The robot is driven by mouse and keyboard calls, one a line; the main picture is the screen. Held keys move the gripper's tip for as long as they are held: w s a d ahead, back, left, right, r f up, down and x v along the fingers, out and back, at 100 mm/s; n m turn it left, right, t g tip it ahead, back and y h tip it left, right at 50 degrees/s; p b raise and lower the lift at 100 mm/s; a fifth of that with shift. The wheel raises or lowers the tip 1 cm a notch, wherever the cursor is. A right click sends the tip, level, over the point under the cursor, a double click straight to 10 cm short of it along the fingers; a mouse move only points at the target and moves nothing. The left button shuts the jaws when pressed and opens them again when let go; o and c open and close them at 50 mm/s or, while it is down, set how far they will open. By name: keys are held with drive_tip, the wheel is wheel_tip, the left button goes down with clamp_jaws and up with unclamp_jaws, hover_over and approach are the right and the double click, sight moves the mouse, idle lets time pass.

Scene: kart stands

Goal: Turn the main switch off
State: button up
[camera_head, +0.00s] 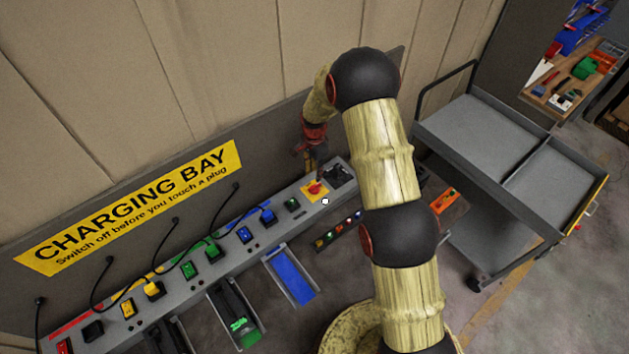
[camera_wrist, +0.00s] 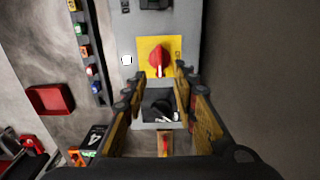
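The main switch is a red rotary knob (camera_head: 315,188) on a square yellow plate near the far right end of the grey charging rail. In the wrist view the red knob (camera_wrist: 157,60) is near the top centre, its grip ridge roughly upright in the picture. Small marks on the yellow plate are too small to read. My gripper (camera_head: 311,160) is just above the rail, close to the switch. In the wrist view my gripper (camera_wrist: 157,78) is open, its two fingers apart with nothing between the tips. The knob appears just beyond the fingertips; I cannot tell whether they touch it.
A black recessed box (camera_wrist: 160,103) with small shiny items sits beside the switch. Coloured rocker switches and plugs with black cables line the rail (camera_head: 222,236). A blue tray (camera_head: 291,276) juts out in front. A grey cart (camera_head: 480,135) stands to the right.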

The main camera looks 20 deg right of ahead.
sight(315, 185)
wheel_tip(315, 185, down, 8)
drive_tip(key=shift+r+p, duration=0.25)
drive_tip(key=shift+p, duration=0.4)
clamp_jaws()
idle(0.3)
